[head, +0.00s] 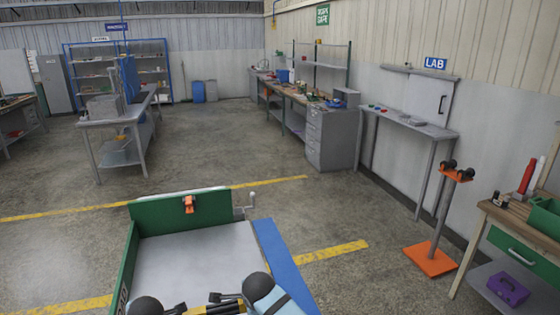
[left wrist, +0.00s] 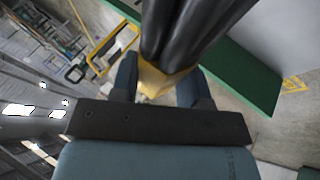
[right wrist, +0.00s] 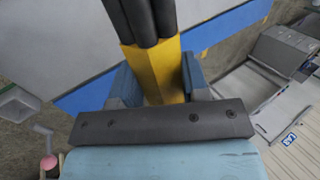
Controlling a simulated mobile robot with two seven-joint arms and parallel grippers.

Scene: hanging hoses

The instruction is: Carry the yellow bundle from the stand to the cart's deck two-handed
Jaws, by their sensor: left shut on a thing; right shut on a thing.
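The yellow bundle, black hoses in a yellow wrap (head: 226,307), shows only in part at the bottom edge of the head view, in front of the cart's grey deck (head: 190,262). In the left wrist view my left gripper (left wrist: 163,82) is shut on its yellow part (left wrist: 160,78), with black hoses running out above. In the right wrist view my right gripper (right wrist: 156,80) is shut on another yellow part (right wrist: 155,68). Whether the bundle touches the deck cannot be told. The orange stand (head: 433,258) is at the right, its top cradle (head: 456,174) without the bundle.
The visible deck is bare. A workbench with a green bin (head: 545,218) stands at the right. Open floor lies beyond the cart.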

